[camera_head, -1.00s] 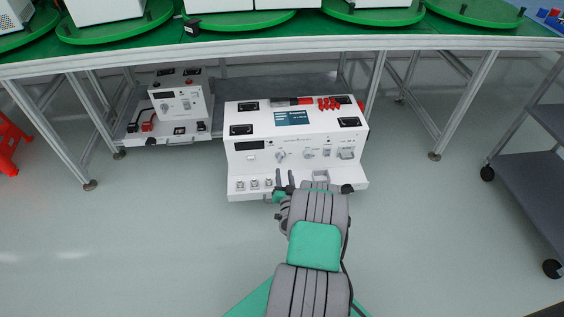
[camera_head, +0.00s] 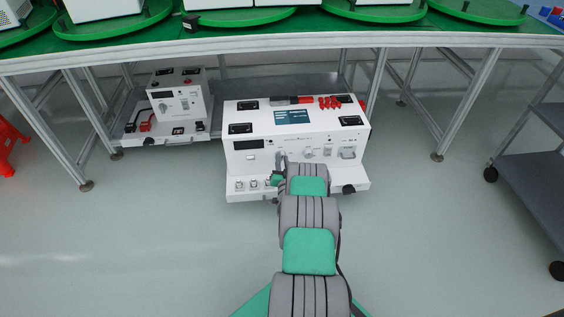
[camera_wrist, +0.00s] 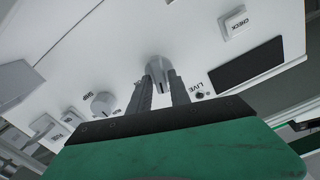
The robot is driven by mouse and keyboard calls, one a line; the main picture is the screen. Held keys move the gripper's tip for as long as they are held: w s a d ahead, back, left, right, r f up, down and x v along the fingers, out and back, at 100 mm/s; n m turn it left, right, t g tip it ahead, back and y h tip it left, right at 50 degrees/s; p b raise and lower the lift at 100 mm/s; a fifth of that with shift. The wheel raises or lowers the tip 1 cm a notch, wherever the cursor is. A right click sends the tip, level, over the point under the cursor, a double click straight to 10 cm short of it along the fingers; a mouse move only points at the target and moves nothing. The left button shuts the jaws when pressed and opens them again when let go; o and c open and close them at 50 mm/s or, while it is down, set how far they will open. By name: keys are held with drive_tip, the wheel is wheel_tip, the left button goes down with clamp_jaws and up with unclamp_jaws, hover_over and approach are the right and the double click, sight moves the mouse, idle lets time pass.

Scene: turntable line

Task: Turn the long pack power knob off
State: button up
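The wide white unit (camera_head: 243,160), which I take to be the long pack, sits low in front of the bench. Its front panel has a left knob, partly hidden by my gripper in the head view, and a second knob (camera_head: 309,153) to the right. In the wrist view the light grey knob (camera_wrist: 158,66) by the LIVE lamp lies between my fingertips; the second knob (camera_wrist: 103,104) is off to the left. My gripper (camera_wrist: 161,84) is parted, one finger on each side of the knob; contact is not clear. It also shows in the head view (camera_head: 280,168).
A dark display (camera_wrist: 247,66) and a CHECK button (camera_wrist: 233,20) are beside the knob. A smaller white unit (camera_head: 166,92) stands behind at left. Bench legs (camera_head: 408,105) flank the units, and a grey cart (camera_head: 530,175) is at right. The floor in front is clear.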

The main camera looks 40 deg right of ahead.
clamp_jaws()
drive_tip(key=shift+f+n+b, duration=0.1)
drive_tip(key=shift+n+b, duration=0.35)
drive_tip(key=shift+n, duration=1.45)
drive_tip(key=shift+o, duration=1.8)
unclamp_jaws()
